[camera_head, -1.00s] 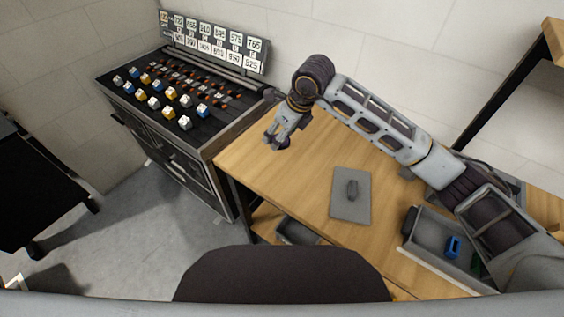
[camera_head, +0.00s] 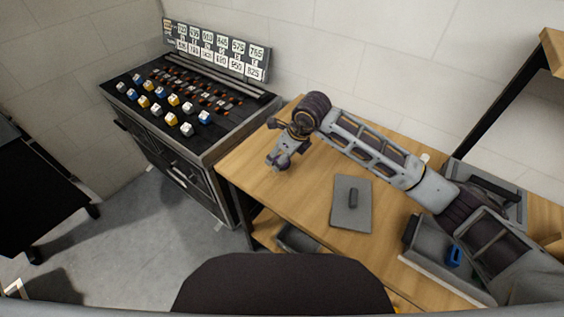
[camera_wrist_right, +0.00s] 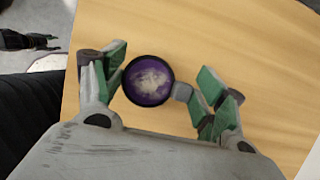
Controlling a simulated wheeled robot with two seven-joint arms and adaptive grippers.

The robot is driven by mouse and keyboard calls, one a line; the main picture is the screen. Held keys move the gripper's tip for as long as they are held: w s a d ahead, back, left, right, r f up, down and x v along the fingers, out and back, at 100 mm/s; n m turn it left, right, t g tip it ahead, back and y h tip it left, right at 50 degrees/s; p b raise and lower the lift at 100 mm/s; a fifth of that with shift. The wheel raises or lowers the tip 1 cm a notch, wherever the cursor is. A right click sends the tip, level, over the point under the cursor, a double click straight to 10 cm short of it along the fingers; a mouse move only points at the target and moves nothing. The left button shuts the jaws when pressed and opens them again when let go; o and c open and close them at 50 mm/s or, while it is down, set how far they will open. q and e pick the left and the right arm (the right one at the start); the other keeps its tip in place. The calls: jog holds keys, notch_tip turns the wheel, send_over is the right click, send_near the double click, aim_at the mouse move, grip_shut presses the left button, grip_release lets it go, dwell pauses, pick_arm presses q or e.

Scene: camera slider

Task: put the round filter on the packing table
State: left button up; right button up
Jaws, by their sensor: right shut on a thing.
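The round filter (camera_wrist_right: 149,80) is a purple disc with a black rim and a small grey tab on its right side. My right gripper (camera_wrist_right: 160,88) is shut on it, with green finger pads at both sides, over the wooden table (camera_wrist_right: 215,40). In the head view, my right gripper (camera_head: 277,162) is over the far left part of the wooden table (camera_head: 308,195); I cannot make out the filter there. A black table (camera_head: 35,195) stands at the left edge. No label shows which one is the packing table. My left gripper is not in view.
A grey plate with a dark upright knob (camera_head: 351,212) lies mid-table. A grey bin (camera_head: 425,255) with a blue item stands at the right front. A dark cabinet (camera_head: 195,150) with several coloured blocks stands beyond the table's left end. Wood around the gripper is clear.

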jog(key=shift+f, duration=1.85)
jog(key=shift+f, duration=0.1)
jog(key=o, duration=0.9)
jog(key=shift+o, duration=0.2)
jog(key=shift+r, duration=0.2)
jog(key=v, duration=1.2)
jog(key=shift+f, duration=0.1)
